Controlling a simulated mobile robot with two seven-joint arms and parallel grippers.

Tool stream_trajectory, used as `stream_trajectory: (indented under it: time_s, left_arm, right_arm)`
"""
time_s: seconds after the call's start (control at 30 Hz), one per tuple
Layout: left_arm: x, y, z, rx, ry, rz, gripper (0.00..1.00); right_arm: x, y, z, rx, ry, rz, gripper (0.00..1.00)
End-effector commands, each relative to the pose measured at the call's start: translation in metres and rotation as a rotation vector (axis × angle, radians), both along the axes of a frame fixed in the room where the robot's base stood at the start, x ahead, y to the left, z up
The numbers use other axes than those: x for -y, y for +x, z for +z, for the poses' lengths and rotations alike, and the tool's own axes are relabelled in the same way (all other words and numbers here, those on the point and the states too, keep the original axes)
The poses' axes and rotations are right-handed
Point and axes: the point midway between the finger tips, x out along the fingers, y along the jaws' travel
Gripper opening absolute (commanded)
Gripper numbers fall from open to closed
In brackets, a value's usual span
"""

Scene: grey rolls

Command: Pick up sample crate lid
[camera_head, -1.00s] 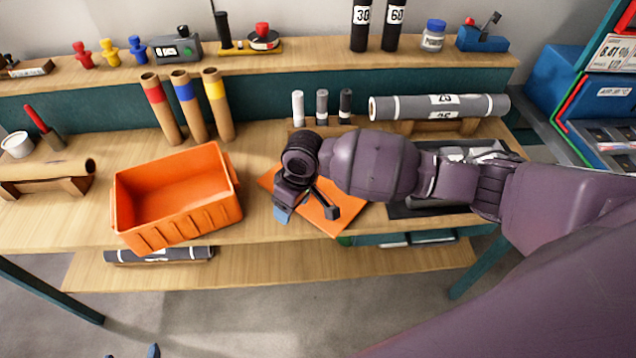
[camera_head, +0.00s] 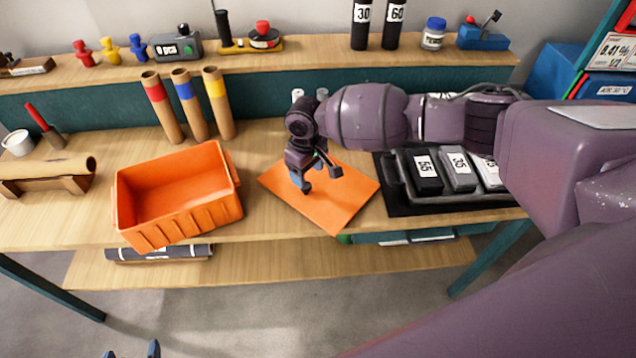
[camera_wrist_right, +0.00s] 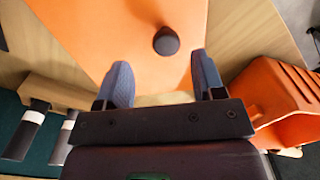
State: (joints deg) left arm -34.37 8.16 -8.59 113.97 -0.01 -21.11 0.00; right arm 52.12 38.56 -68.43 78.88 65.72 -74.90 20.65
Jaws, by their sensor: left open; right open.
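The sample crate lid (camera_head: 347,192) is a flat orange panel lying on the workbench, right of the orange crate (camera_head: 180,195). In the right wrist view the lid (camera_wrist_right: 100,35) shows a round dark knob (camera_wrist_right: 166,41). My left gripper (camera_head: 132,351) shows only two spread fingertips at the bottom edge.
A black tray with labelled blocks (camera_head: 458,168) lies right of the lid. Cardboard tubes with coloured bands (camera_head: 188,108) stand behind the crate. A raised shelf (camera_head: 300,62) with several items runs along the back. Bare wood lies between crate and lid.

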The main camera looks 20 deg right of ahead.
Motion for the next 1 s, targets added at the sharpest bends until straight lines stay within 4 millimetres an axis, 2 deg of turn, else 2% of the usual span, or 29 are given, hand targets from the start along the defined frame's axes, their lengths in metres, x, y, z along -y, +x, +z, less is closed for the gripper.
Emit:
stream_trajectory:
  time_s: [0.4, 0.73, 1.0]
  left_arm:
    - [0.000, 0.000, 0.000, 0.001, 0.000, 0.000, 0.79]
    - [0.000, 0.000, -0.001, 0.000, 0.000, 0.000, 0.79]
    - [0.000, -0.001, -0.001, -0.002, 0.000, 0.000, 0.79]
  right_arm:
    - [-0.007, -0.003, -0.047, -0.002, -0.001, -0.001, 0.62]
    - [-0.007, -0.003, -0.052, 0.000, -0.001, 0.000, 0.62]
    - [-0.007, -0.003, -0.052, 0.000, -0.001, 0.000, 0.23]
